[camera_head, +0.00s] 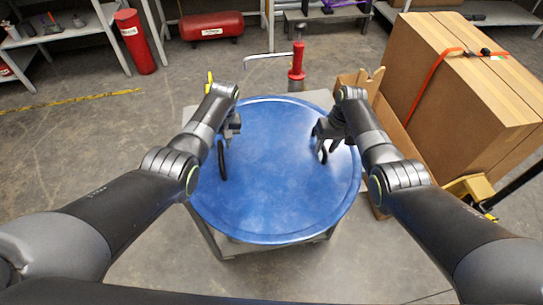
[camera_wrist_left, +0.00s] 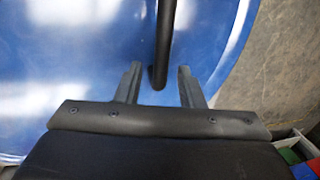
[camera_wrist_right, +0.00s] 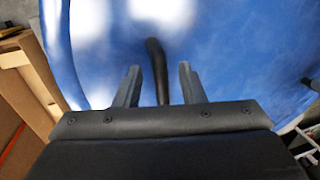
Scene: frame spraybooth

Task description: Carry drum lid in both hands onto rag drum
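The drum lid (camera_head: 275,195) is a large round blue disc with a raised rim and two black handles. It lies flat over a grey stand (camera_head: 228,247). My left gripper (camera_head: 231,132) is at the left handle (camera_head: 222,162); in the left wrist view its open fingers (camera_wrist_left: 159,88) stand on either side of the handle bar (camera_wrist_left: 165,45), with gaps. My right gripper (camera_head: 328,138) is at the right handle (camera_head: 322,154); in the right wrist view its open fingers (camera_wrist_right: 158,88) straddle the bar (camera_wrist_right: 156,65), apart from it. I cannot identify a rag drum.
Large cardboard boxes (camera_head: 455,95) with an orange strap stand close at the right. A red hand pump (camera_head: 297,65) is behind the lid. A red cylinder (camera_head: 134,42) and shelving (camera_head: 55,35) are at the back left. Floor at the left is clear.

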